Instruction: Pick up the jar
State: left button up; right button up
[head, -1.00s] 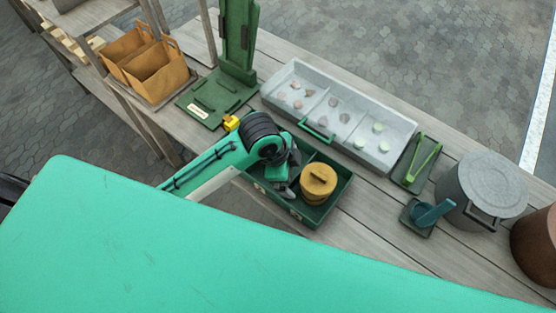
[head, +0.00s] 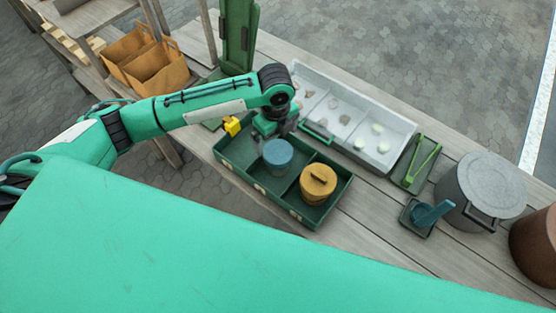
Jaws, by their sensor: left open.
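A yellow lidded jar (head: 318,180) with a dark handle on top stands in the right part of the tray. My left gripper (head: 276,130) is open, just behind the blue jar near the tray's back edge. Its fingers are small and partly hidden by my arm, and I cannot tell whether they touch the blue jar. My right gripper is not in view.
A grey compartment tray (head: 345,112) with small pieces lies behind. To the right are green tongs (head: 422,165), a blue scoop-like tool (head: 430,214) and a grey lidded pot (head: 482,185). A yellow item (head: 231,126) is left of the gripper.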

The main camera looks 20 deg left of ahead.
aim_at(276, 149)
pick_arm(q)
notch_tip(276, 149, down, 4)
jog(key=shift+f, duration=0.25)
jog(key=shift+s+d+f+p, duration=0.1)
jog(key=shift+f+p, duration=0.45)
jog(key=shift+f, duration=0.8)
jog(key=shift+s+f+p, duration=0.1)
jog(key=shift+f+p, duration=0.45)
jog(key=shift+f, duration=0.75)
jog(key=c, duration=1)
